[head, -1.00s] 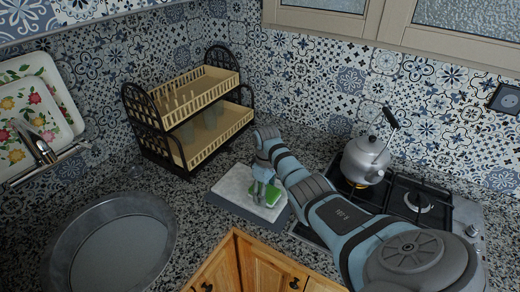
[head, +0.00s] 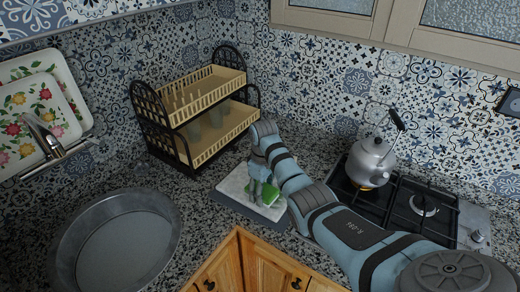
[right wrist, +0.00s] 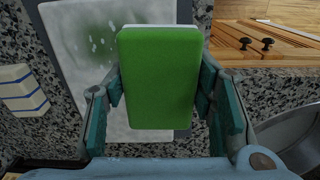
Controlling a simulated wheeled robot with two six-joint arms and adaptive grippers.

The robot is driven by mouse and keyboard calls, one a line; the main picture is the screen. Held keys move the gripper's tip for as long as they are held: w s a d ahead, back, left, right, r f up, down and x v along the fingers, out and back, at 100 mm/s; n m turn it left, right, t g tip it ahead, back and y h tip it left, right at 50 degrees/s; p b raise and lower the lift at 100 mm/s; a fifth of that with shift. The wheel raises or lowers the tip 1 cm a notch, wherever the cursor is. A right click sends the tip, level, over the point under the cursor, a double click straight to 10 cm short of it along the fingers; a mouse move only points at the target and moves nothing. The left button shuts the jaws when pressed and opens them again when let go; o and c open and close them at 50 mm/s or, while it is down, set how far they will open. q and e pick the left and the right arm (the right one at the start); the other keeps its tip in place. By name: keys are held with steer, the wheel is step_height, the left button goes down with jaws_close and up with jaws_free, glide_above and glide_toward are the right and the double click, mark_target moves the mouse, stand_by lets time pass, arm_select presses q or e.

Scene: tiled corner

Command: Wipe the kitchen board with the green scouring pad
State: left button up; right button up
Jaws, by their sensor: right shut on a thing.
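The kitchen board (head: 234,186) is a pale marbled slab with a dark grey border, lying on the counter between the rack and the stove. My right gripper (head: 256,194) points down over it, shut on the green scouring pad (head: 268,189). In the right wrist view the pad (right wrist: 158,80) is a green block with a white underside edge, held between both fingers. It covers part of the board (right wrist: 65,30). A greenish smear with white specks (right wrist: 97,42) shows on the board beside the pad. Whether the pad touches the board I cannot tell. My left gripper is out of view.
A two-tier dish rack (head: 188,142) stands behind the board. A kettle (head: 371,160) sits on the gas stove (head: 455,214) to the right. A round metal basin (head: 117,245) is at front left. A white-and-blue striped block (right wrist: 22,90) lies near the board.

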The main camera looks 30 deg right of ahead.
steer(key=shift+r, duration=1.35)
steer(key=shift+f, duration=0.1)
